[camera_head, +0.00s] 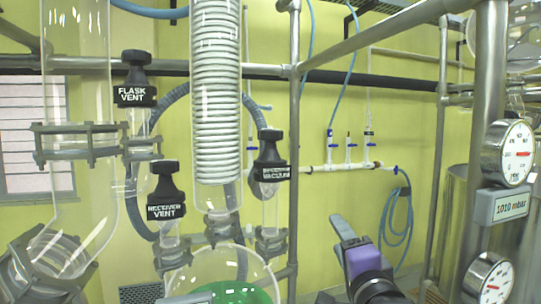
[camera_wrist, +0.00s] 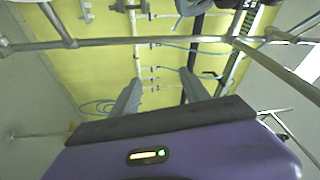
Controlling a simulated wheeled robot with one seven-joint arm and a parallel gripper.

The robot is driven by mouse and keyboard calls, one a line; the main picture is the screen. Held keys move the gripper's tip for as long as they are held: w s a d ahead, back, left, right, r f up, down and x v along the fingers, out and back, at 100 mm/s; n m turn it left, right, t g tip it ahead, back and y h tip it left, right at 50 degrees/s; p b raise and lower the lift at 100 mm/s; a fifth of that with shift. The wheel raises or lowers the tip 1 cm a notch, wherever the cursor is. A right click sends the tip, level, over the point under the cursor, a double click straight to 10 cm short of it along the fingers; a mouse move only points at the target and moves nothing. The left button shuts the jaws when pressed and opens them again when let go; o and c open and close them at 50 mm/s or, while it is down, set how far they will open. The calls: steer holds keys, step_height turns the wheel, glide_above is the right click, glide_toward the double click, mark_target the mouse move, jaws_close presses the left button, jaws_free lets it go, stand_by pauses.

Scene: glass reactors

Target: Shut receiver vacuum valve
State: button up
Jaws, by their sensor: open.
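The receiver vacuum valve (camera_head: 270,158) has a black knob and a label reading "RECEIVER VACUUM". It sits on glassware right of the coiled condenser in the head view. I cannot pick it out surely in the wrist view. My gripper (camera_head: 343,229) is right of and lower than the valve in the head view, apart from it. Its purple body and dark grey fingers show there. In the wrist view my gripper (camera_wrist: 161,76) has its two fingers spread, with nothing between them.
Two similar black valves stand left: flask vent (camera_head: 135,80) and receiver vent (camera_head: 165,192). A vertical metal post (camera_head: 294,130) stands just right of the receiver vacuum valve. A pressure gauge (camera_head: 508,153) is at right. A glass receiver with green liquid (camera_head: 240,293) is below.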

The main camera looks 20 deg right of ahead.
mark_target(277, 131)
steer(key=a+r+m+y, duration=0.3)
steer(key=r+m, duration=0.1)
steer(key=r, duration=0.3)
steer(key=w+a+r+m+g+y+p, duration=0.1)
steer(key=a+r+m+y, duration=0.2)
steer(key=r+m, duration=0.2)
steer(key=w+a+r+m+y+p, duration=0.1)
steer(key=a+r+m+y, duration=0.2)
steer(key=r, duration=0.6)
steer(key=shift+w+m+g+y, duration=0.15)
steer(key=shift+m+g+y, duration=0.2)
steer(key=shift+m, duration=0.85)
steer(key=shift+w+a, duration=0.1)
steer(key=shift+a, duration=0.05)
